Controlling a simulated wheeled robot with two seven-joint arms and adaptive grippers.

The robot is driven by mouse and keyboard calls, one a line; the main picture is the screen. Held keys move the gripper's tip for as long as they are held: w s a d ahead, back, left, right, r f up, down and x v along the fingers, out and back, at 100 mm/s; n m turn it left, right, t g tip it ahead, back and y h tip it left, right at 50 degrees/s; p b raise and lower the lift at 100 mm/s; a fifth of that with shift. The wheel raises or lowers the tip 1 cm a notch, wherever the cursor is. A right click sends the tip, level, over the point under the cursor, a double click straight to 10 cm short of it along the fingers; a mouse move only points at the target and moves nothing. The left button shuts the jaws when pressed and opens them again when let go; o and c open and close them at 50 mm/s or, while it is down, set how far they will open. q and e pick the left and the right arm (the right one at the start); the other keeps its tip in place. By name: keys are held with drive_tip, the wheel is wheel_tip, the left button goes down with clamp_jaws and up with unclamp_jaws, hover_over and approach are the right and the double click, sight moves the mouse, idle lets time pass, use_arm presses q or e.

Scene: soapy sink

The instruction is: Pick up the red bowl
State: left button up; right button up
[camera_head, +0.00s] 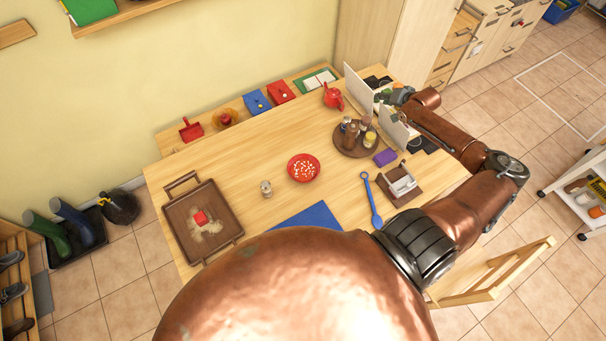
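The red bowl (303,168) stands on the wooden table near its middle, with small white and coloured bits in it. Nothing covers it from this view. My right arm comes in from the lower right and bends back over the table's right end. My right gripper (388,97) is small and dark, at the far right of the table near white upright panels, well away from the bowl. Whether its fingers are open or shut is too small to tell. My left gripper is not in view.
A brown tray (174,225) with a red block is at the left. A small jar (266,188) stands left of the bowl. A round tray (347,143) of jars, a blue spoon (371,197) and a blue mat (318,215) lie around it. A red teapot (333,97) stands behind.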

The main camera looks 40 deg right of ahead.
drive_tip(key=w+a+f+n+t+y+b, duration=0.1)
drive_tip(key=w+a+n+y+b, duration=0.2)
drive_tip(key=a, duration=0.8)
drive_tip(key=w+a+n+y+b, duration=0.1)
drive_tip(key=w+a+n+b, duration=0.3)
drive_tip(key=a, duration=0.7)
drive_tip(key=m+g, duration=0.3)
approach(319, 166)
drive_tip(key=w+f, duration=0.2)
drive_tip(key=w, duration=0.1)
drive_tip(key=shift+g, duration=0.3)
drive_tip(key=x, duration=0.2)
drive_tip(key=b+x, duration=0.1)
drive_tip(key=x, duration=0.1)
drive_tip(key=s+x, duration=0.1)
drive_tip(key=x, duration=0.1)
drive_tip(key=shift+w+a+f+b, duration=0.2)
drive_tip(key=shift+a+f+b, duration=0.1)
drive_tip(key=shift+f+b, duration=0.15)
drive_tip(key=shift+w+f, duration=0.2)
drive_tip(key=shift+f, duration=0.25)
drive_tip(key=shift+c, duration=0.5)
clamp_jaws()
